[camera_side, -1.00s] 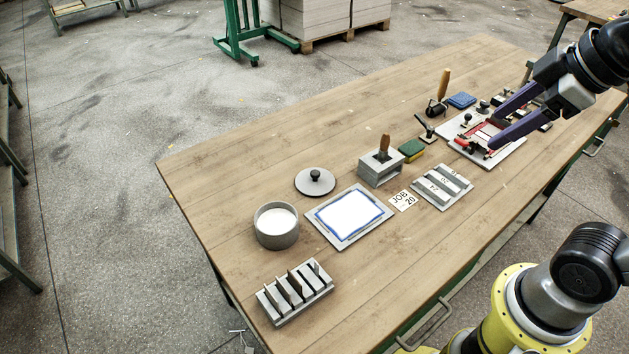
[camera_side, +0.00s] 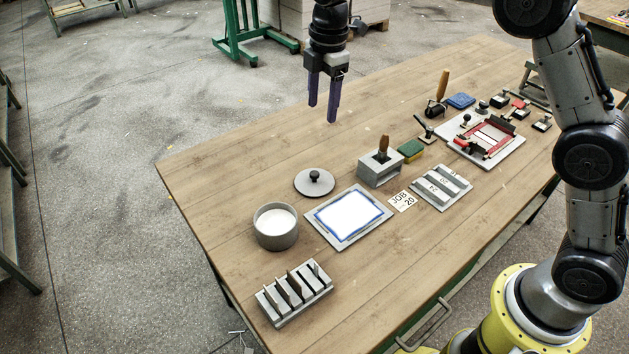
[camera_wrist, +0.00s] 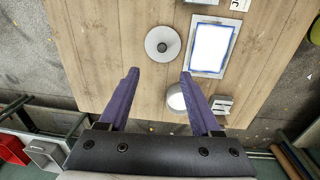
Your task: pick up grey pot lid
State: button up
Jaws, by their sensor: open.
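The grey pot lid (camera_side: 314,184) lies flat on the wooden table, with a dark round knob on top. It also shows in the wrist view (camera_wrist: 157,38), ahead of the fingertips. The grey pot (camera_side: 276,228) stands open beside the lid, with white contents. In the wrist view the pot (camera_wrist: 176,99) is partly hidden by the right finger. My gripper (camera_side: 323,113) points down, high above the table, over and apart from the lid. Its two purple fingers are open and empty, and they also show in the wrist view (camera_wrist: 160,73).
A framed white sheet (camera_side: 348,216) lies right of the lid. A grey block with a brush (camera_side: 381,165) stands behind that sheet. A slotted rack (camera_side: 295,293) is at the near end. A red-framed board (camera_side: 487,138) lies far right. The table left of the lid is clear.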

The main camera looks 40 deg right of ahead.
jog(key=g, duration=0.1)
send_over(315, 173)
jog(key=f, duration=1.2)
jog(key=shift+s, duration=0.35)
jog(key=shift+w+f, duration=0.2)
jog(key=shift+f, duration=1.35)
jog(key=shift+w+f, duration=0.2)
jog(key=shift+f, duration=1.35)
grip_shut()
